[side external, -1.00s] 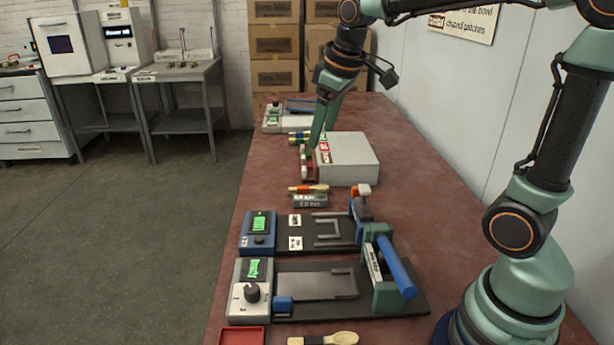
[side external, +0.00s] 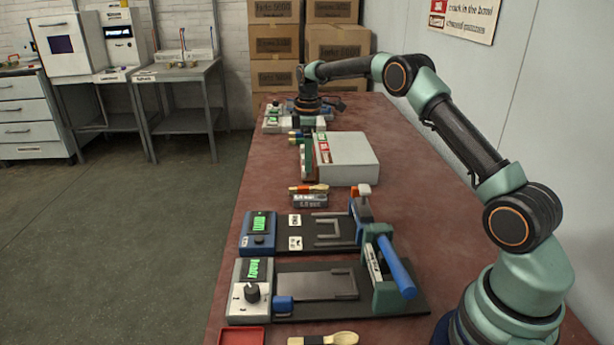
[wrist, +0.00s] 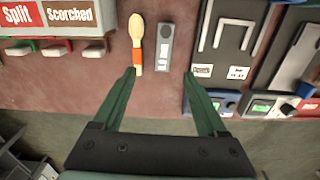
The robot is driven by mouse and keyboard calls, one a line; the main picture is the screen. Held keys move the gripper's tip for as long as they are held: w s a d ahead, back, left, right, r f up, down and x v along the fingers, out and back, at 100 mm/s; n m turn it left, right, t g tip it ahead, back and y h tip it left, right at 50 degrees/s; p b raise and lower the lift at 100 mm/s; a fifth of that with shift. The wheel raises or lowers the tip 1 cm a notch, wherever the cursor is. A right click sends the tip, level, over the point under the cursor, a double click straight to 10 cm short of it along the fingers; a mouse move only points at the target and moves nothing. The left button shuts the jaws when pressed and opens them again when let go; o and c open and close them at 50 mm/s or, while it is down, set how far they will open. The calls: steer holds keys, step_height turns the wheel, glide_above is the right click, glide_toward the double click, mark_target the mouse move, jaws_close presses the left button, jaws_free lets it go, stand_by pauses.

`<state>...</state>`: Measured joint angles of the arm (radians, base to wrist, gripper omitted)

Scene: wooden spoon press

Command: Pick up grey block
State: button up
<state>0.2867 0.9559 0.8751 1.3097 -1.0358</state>
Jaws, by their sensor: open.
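The grey block (side external: 310,201) lies on the red-brown table, between the pale box and the blue-cased device. In the wrist view the grey block (wrist: 165,46) lies lengthwise beside a wooden spoon (wrist: 137,45) with an orange band. My gripper (wrist: 160,73) is open, its two green fingers apart with nothing held between them. In that view the block shows past the fingertips, towards the right finger. In the side view my wrist is over the far end of the table, well beyond the block, and the fingers cannot be made out.
The pale box (side external: 346,158) with labelled slots stands beyond the block. The blue-cased device (side external: 258,233) and a press with a blue lever (side external: 396,266) stand on the near side. A red tray (side external: 242,337) and another spoon (side external: 324,339) lie at the front.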

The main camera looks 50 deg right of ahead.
glide_above(310, 197)
steer(key=f, duration=0.6)
steer(key=shift+w+f, duration=0.35)
steer(key=shift+s+a+f, duration=0.1)
steer(key=shift+s+f, duration=0.1)
steer(key=shift+f, duration=1.15)
steer(key=shift+s+f, duration=0.2)
steer(key=shift+f, duration=1.1)
jaws_close()
